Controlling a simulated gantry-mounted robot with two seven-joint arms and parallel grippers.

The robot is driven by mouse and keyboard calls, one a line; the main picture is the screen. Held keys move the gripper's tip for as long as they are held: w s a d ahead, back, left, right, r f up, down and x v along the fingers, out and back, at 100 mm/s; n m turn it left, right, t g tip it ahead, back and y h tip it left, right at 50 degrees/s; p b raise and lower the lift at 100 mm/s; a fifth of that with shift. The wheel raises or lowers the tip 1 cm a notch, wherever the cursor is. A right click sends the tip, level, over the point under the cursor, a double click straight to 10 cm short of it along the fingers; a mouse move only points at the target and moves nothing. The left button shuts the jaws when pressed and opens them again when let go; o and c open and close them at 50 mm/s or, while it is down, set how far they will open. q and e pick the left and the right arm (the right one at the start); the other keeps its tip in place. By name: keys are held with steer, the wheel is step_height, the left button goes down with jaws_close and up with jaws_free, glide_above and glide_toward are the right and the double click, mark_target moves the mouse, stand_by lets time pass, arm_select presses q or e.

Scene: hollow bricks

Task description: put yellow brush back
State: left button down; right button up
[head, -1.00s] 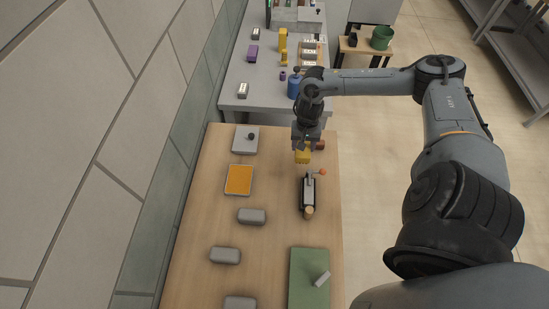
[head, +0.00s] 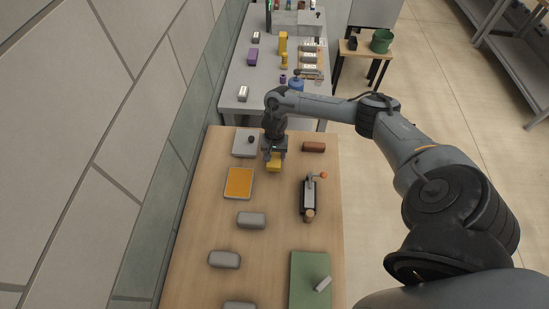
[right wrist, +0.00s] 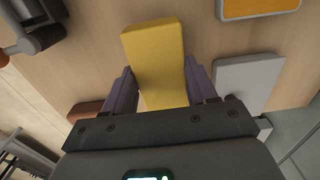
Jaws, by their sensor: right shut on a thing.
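The yellow brush (head: 273,166) is in my right gripper (head: 273,154), over the far part of the wooden table, between the orange-topped tray and the red-brown block. In the right wrist view the yellow brush (right wrist: 155,62) shows as a plain yellow block between the two purple-grey fingers of the right gripper (right wrist: 155,85), which are shut on it. Whether it touches the table is hard to tell. My left gripper is not in view.
Near it are a grey plate with a dark knob (head: 244,144), an orange-topped tray (head: 239,183), a red-brown block (head: 314,147) and a dark tool with an orange knob (head: 309,196). Several grey blocks (head: 251,220) and a green mat (head: 309,275) lie closer. The wooden table's middle (head: 279,235) is clear.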

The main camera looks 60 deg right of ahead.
steer(key=shift+f, duration=1.05)
steer(key=o, duration=1)
steer(key=shift+f, duration=0.15)
